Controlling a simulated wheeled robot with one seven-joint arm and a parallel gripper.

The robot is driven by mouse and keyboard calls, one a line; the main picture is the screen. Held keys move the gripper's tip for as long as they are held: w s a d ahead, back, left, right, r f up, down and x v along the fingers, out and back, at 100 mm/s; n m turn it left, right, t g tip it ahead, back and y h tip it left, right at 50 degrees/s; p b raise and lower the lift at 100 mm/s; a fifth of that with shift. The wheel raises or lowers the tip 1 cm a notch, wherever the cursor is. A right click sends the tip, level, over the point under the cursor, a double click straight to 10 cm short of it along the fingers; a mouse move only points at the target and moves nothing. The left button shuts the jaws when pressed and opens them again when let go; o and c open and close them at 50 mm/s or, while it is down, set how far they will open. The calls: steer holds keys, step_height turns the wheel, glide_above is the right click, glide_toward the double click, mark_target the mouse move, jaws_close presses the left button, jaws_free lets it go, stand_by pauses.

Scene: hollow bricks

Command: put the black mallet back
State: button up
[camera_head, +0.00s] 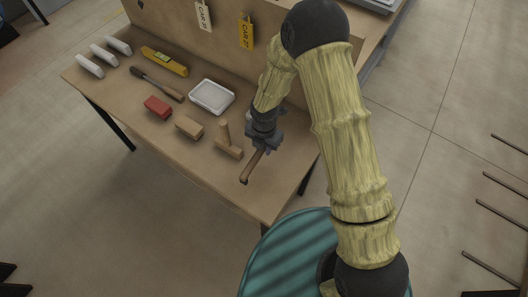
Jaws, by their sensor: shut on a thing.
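My gripper (263,143) is over the right part of the brown workbench (240,193). It is shut on a tool with a light wooden handle (251,167), which slants down and left from the jaws. This seems to be the black mallet. Its head is hidden by or blends with the dark gripper, so I cannot make out its shape. I cannot tell whether the tool touches the bench top.
Near the gripper stands a wooden T-shaped tool (229,146). Further left are a tan block (189,127), a red block (157,107), a white tray (212,97), a dark-ended tool (157,84), a yellow level (164,62) and white pieces (104,54). A back panel (180,25) carries tags.

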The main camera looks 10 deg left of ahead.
mark_target(264, 165)
steer(key=shift+f+b, duration=0.6)
steer(key=shift+f, duration=0.5)
steer(key=shift+f+b, duration=2.85)
steer(key=shift+f, duration=0.9)
steer(key=shift+f, duration=0.2)
steer(key=o, duration=1)
step_height(264, 165, up, 18)
steer(key=shift+f+b, duration=0.25)
steer(key=shift+b, duration=0.25)
steer(key=shift+w, duration=0.1)
